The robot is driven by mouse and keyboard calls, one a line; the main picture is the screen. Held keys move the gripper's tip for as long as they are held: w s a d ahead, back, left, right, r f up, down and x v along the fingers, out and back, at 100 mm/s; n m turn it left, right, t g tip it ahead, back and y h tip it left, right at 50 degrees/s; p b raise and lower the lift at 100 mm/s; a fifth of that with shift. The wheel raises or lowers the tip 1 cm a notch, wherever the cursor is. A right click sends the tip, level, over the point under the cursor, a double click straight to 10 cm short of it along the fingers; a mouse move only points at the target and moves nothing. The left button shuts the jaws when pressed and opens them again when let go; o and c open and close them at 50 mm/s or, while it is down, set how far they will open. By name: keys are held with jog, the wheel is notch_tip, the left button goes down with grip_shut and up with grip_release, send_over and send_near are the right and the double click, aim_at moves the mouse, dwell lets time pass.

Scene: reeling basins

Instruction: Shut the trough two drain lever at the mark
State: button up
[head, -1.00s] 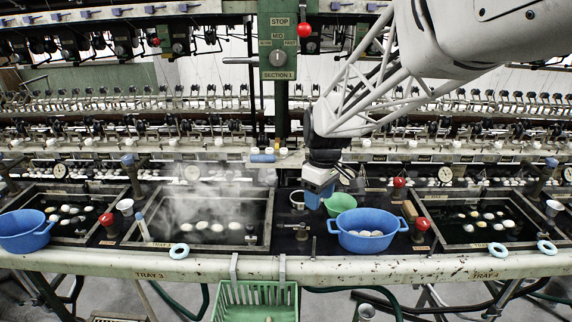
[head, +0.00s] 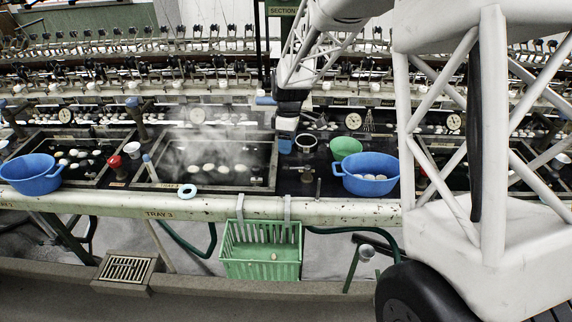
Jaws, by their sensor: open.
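My gripper (head: 286,140) points down over the dark deck just right of the steaming trough (head: 274,170); its blue fingertips are small in view, with nothing seen held. A small metal tap-like fitting (head: 307,177) stands on the deck below and right of it. A red knob (head: 107,162) stands between the left trough (head: 36,140) and the steaming trough. I cannot tell which of these is the trough two drain lever, and no mark on it is readable.
Blue basins stand at left (head: 32,174) and right (head: 371,174), with a green bowl (head: 345,147) behind the right one. A green basket (head: 262,248) hangs from the front rail. My white arm structure hides the right trough. A floor drain grate (head: 126,268) lies at lower left.

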aim_at(296, 168)
dwell(0.4)
jog(key=shift+s+a+f, duration=0.1)
jog(key=shift+s+f, duration=0.15)
jog(key=shift+f, duration=1)
jog(key=shift+s+d+f, duration=0.1)
jog(key=shift+s+f, duration=0.15)
jog(key=shift+f, duration=1.05)
jog(key=shift+s+a+f, duration=0.1)
jog(key=shift+s+f, duration=0.15)
jog(key=shift+f, duration=1)
grip_shut()
